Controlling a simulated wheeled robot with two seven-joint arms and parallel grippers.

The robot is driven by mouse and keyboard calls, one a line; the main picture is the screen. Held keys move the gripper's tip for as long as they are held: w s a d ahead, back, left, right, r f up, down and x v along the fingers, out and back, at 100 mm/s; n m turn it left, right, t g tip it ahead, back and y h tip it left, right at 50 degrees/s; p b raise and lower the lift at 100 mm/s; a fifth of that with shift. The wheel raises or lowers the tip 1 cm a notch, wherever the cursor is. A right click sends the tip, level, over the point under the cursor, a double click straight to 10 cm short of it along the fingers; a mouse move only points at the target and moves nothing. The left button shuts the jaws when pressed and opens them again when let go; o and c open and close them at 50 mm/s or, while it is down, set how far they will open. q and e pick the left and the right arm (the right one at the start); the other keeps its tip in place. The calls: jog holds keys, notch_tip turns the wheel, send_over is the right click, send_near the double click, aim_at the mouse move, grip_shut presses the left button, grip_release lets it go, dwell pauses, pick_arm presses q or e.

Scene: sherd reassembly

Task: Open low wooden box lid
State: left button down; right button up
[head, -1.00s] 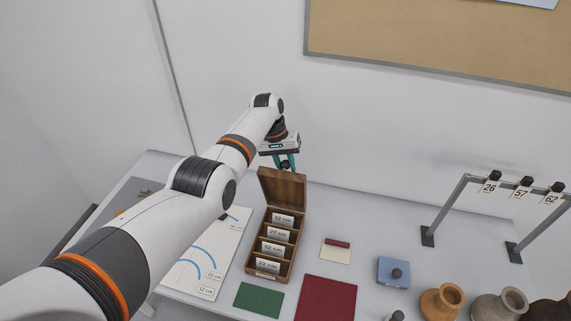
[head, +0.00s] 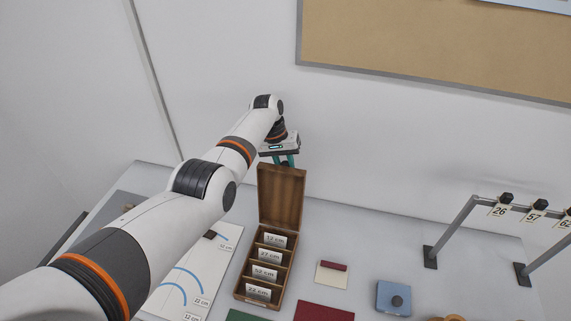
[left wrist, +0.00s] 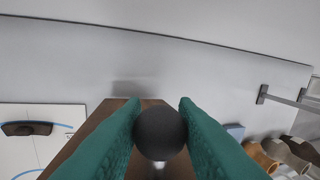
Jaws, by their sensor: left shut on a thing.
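The low wooden box (head: 265,268) stands on the table with its lid (head: 282,196) raised at the back, about upright. Inside are several compartments with cards, such as one reading 12 cm (head: 275,239). My left gripper (head: 285,162) is at the top edge of the lid. In the left wrist view its green fingers are shut on a dark round knob (left wrist: 160,133), with the brown lid (left wrist: 120,106) behind it. My right gripper is in neither view.
A white board with blue arcs (head: 203,262) lies left of the box. To the right are a cream card with a red bar (head: 331,278), a blue block with a dark knob (head: 393,298) and a grey stand with number tags (head: 459,222). A dark red mat (head: 323,312) lies in front.

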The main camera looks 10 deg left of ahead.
pick_arm(q)
jog(key=shift+f, duration=0.1)
jog(key=c, duration=1.1)
grip_release()
jog(key=shift+w, duration=0.1)
jog(key=shift+c, duration=0.2)
jog(key=shift+a+r, duration=0.1)
jog(key=shift+r, duration=0.3)
jog(key=v, duration=1.1)
